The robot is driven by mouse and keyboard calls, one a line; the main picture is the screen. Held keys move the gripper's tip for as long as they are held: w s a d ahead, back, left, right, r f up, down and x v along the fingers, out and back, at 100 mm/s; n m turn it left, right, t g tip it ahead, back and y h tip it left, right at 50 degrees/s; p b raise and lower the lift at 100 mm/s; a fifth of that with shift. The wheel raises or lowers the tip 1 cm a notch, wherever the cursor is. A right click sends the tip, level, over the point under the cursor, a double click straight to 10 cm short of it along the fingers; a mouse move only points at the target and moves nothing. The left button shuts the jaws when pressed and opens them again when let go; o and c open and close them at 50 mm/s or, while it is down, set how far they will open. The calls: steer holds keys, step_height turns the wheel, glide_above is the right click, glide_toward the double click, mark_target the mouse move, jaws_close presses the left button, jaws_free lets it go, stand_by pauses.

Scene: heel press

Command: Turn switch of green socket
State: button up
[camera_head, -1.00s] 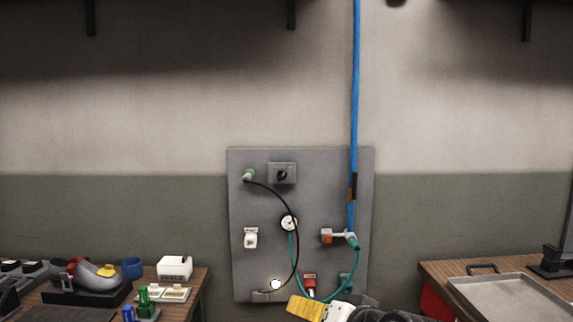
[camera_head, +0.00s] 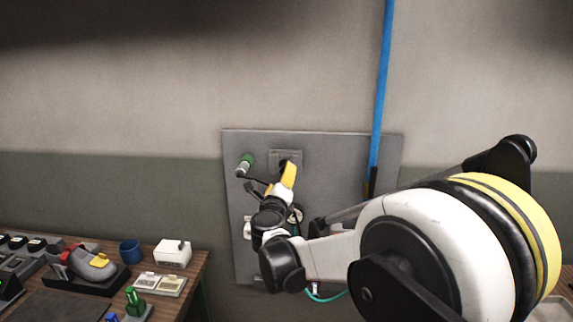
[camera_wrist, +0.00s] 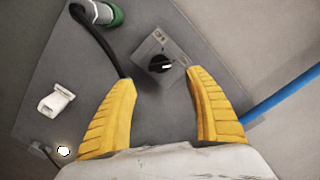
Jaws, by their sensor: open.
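The green socket (camera_head: 246,160) is on the upper left of the grey wall panel, with a black cable plugged into it. In the wrist view the green socket (camera_wrist: 112,14) is at the top. A switch with a black round knob (camera_wrist: 160,63) on a square grey plate is to its right. In the head view the switch plate (camera_head: 281,154) shows, its knob partly hidden by my gripper. My gripper (camera_wrist: 160,75) is open and empty. Its yellow fingers point at the panel, and the knob lies between the finger directions, just beyond the tips. Contact is not visible.
The grey panel (camera_head: 320,150) hangs on the wall, with a blue pipe (camera_head: 380,100) on its right. A white fitting (camera_wrist: 57,100) is left of my fingers. The black cable (camera_wrist: 95,40) hangs near my left finger. A workbench with several items, including a white box (camera_head: 172,252), is at lower left.

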steer(key=w, duration=0.8)
steer(key=shift+w+d+b, duration=0.2)
steer(key=shift+b, duration=0.1)
steer(key=c, duration=1.2)
